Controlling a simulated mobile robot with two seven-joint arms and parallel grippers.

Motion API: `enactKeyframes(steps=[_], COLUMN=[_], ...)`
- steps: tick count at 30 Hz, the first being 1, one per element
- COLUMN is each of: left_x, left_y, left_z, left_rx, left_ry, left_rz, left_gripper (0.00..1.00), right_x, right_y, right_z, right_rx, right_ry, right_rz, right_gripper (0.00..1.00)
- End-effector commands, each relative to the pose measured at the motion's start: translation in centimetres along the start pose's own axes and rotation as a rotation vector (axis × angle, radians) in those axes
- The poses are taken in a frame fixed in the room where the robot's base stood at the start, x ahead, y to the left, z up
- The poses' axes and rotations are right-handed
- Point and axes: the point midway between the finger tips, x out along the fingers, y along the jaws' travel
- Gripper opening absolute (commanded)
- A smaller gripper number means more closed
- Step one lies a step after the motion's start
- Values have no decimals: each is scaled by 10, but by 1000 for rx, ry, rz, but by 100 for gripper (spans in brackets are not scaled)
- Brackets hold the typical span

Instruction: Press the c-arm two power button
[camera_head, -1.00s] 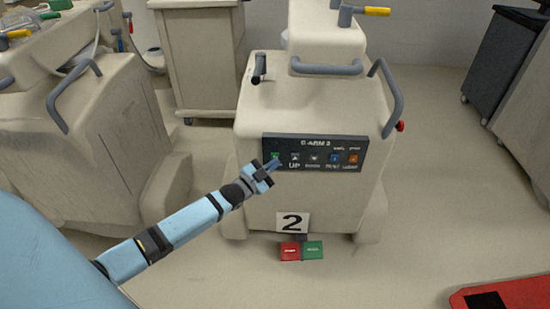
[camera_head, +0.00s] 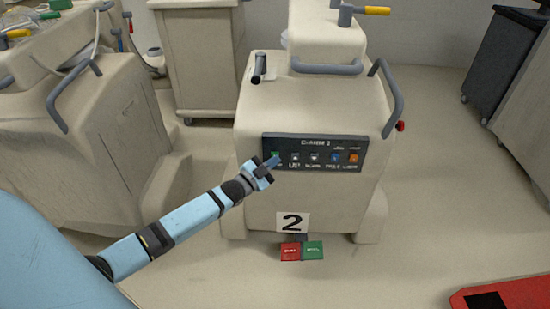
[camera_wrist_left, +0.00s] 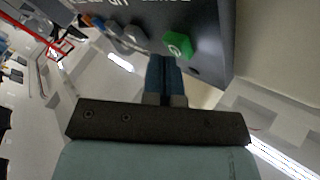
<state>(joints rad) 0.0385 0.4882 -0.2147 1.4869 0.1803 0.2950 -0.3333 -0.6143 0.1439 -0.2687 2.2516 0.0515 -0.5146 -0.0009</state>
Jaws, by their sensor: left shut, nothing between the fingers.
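My right gripper is not in view.
Other panel buttons sit to the right, including a blue one (camera_head: 335,157) and an orange one (camera_head: 353,158). A red and green foot pedal (camera_head: 302,251) lies on the floor below. Another beige cart (camera_head: 85,130) stands at left. Open floor lies in front.

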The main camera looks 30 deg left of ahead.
Motion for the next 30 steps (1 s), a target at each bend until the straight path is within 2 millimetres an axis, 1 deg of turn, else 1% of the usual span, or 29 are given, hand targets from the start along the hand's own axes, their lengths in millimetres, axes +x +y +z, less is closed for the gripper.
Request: enactKeyframes(steps=[8,15,24,30], left_x=[0,-8,-9,-19], left_y=[0,5,6,12], left_z=[-1,-7,-7,-16], left_rx=[0,0,1,-2], left_ry=[0,-1,0,-1], left_rz=[0,1,0,0], left_gripper=[0,0,0,0], right_x=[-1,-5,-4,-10], right_y=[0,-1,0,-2], right_z=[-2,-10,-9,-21], right_rx=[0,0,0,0], right_ry=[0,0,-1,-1], right_rz=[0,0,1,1], right_gripper=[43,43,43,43])
